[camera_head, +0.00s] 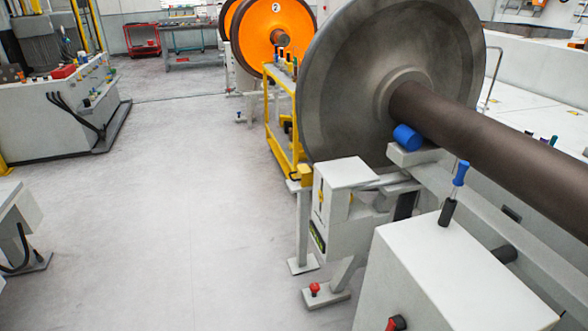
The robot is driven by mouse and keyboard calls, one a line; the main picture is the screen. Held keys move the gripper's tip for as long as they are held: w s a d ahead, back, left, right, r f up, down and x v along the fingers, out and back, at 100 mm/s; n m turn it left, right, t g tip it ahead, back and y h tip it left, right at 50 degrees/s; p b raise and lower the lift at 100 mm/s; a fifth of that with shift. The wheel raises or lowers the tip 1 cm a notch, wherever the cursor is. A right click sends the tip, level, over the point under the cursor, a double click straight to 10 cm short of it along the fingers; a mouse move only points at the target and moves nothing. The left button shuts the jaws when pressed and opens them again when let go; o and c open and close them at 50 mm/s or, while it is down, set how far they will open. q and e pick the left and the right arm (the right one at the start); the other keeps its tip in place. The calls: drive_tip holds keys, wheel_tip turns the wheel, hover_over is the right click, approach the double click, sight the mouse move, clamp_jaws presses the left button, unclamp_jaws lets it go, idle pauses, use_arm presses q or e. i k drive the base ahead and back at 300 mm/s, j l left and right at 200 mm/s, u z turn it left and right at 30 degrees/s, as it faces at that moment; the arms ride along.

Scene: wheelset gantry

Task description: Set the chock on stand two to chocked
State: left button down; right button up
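An orange wheel (274,35) with a white disc marked 2 stands at the back centre. Small upright handles (284,60) show below and in front of it; they are too small to tell which, if any, is the chock's. The foot of its stand (241,117) is partly seen, and much of the stand is hidden behind the yellow frame and the large grey wheel. I cannot make out a chock there or its setting. Neither of my grippers is in view.
A large grey wheel (345,80) with a brown axle (490,140) fills the right, above white stand parts. A blue-gripped lever (455,190) stands on a white box (450,275) at front right. A yellow frame (283,125) stands behind. The grey floor (170,200) left of centre is clear.

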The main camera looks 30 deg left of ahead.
sight(304, 172)
drive_tip(key=i+j, duration=0.3)
drive_tip(key=i+j+z, duration=0.1)
drive_tip(key=i+j, duration=0.2)
drive_tip(key=j, duration=0.2)
drive_tip(key=i+j, duration=0.55)
drive_tip(key=j, duration=0.3)
drive_tip(key=i+j+z, duration=0.1)
drive_tip(key=i+j, duration=0.45)
drive_tip(key=j, duration=0.3)
